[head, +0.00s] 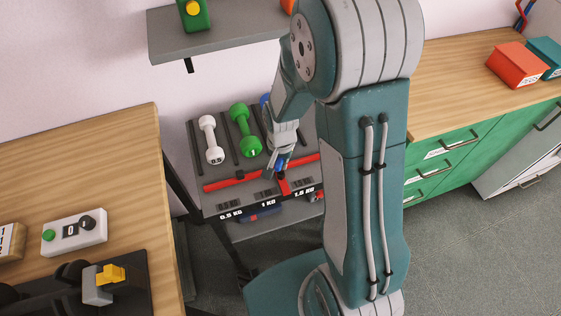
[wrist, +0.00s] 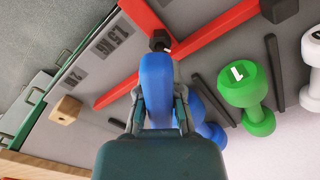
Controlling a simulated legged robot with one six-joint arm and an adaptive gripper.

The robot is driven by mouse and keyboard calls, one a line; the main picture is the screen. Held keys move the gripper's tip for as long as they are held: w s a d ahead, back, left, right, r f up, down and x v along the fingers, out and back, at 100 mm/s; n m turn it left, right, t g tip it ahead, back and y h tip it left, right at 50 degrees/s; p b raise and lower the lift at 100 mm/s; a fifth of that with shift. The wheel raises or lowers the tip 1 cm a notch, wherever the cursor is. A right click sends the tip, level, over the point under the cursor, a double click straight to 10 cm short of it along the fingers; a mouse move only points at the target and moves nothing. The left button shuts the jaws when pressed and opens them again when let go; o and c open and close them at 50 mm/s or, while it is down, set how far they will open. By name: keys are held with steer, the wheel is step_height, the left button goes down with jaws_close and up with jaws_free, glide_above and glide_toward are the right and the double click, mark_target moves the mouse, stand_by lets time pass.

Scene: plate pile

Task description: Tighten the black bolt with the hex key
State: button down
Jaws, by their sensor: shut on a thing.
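My gripper (wrist: 158,100) is shut on a blue-handled tool, which I take to be the hex key (wrist: 156,78), in the wrist view. The black bolt (wrist: 160,40) shows just beyond the blue handle, at the red bar (wrist: 215,40). The metal end of the key is hidden, so I cannot tell whether it sits in the bolt. In the head view my gripper (head: 277,167) points down at the red bar (head: 232,182) on the rack's front, with a bit of blue between its fingers.
White (head: 211,140) and green (head: 244,130) dumbbells lie on the rack left of my gripper; a blue dumbbell (wrist: 208,130) is close beside it. A wooden block (wrist: 66,110) shows in the wrist view. Wooden tables (head: 80,185) flank the rack; a grey shelf (head: 225,38) hangs above.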

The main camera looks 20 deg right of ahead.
steer(key=m, duration=0.5)
steer(key=shift+m, duration=0.4)
steer(key=c, duration=0.7)
jaws_free()
step_height(320, 180, up, 12)
steer(key=shift+r, duration=0.15)
steer(key=s+r+n+t, duration=0.1)
steer(key=s+r+n, duration=0.3)
steer(key=r, duration=0.1)
steer(key=s+r+n+t, duration=0.2)
steer(key=s+r+n, duration=0.2)
steer(key=s, duration=0.1)
steer(key=s+r+n+t, duration=0.2)
steer(key=s+r+n, duration=0.2)
steer(key=r, duration=0.1)
steer(key=shift+s+a+r, duration=0.1)
steer(key=shift+s+r, duration=0.1)
steer(key=shift+r, duration=0.1)
steer(key=shift+o, duration=1.1)
steer(key=shift+s+r+n+t, duration=0.1)
steer(key=shift+s+n+t, duration=0.2)
steer(key=shift+n, duration=0.2)
